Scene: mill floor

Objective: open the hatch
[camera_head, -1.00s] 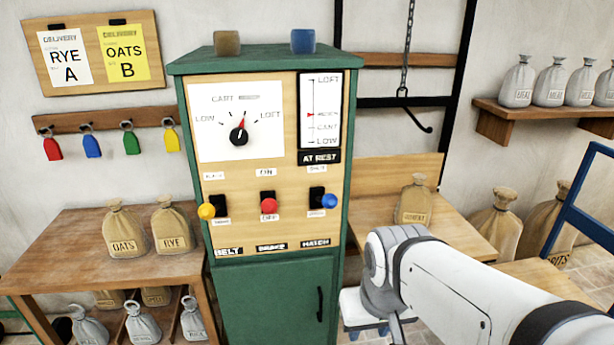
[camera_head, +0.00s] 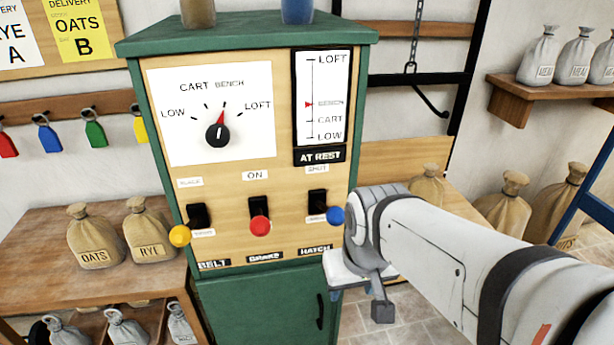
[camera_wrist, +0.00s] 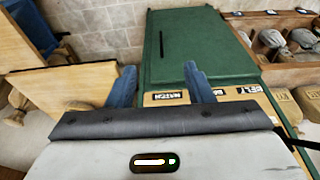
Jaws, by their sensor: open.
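The hatch lever (camera_head: 318,203) is on the front of the green control cabinet (camera_head: 160,47), at the right of a row of levers. It has a blue knob (camera_head: 335,215), a plate reading SHUT above it and a HATCH label (camera_head: 315,248) below. The knob is just left of my arm's wrist in the head view. My gripper (camera_wrist: 160,82) has its two blue fingers apart and nothing between them. In the wrist view the HATCH label (camera_wrist: 168,97) shows between the fingers; the blue knob is not visible there. In the head view my wrist mostly hides the gripper.
The yellow belt lever (camera_head: 180,236) and red brake lever (camera_head: 259,226) are left of the hatch lever. A dial (camera_head: 218,136) and an AT REST sign (camera_head: 320,156) are above. A bench with sacks (camera_head: 95,237) stands left; a wooden table (camera_wrist: 72,86) is beside the cabinet.

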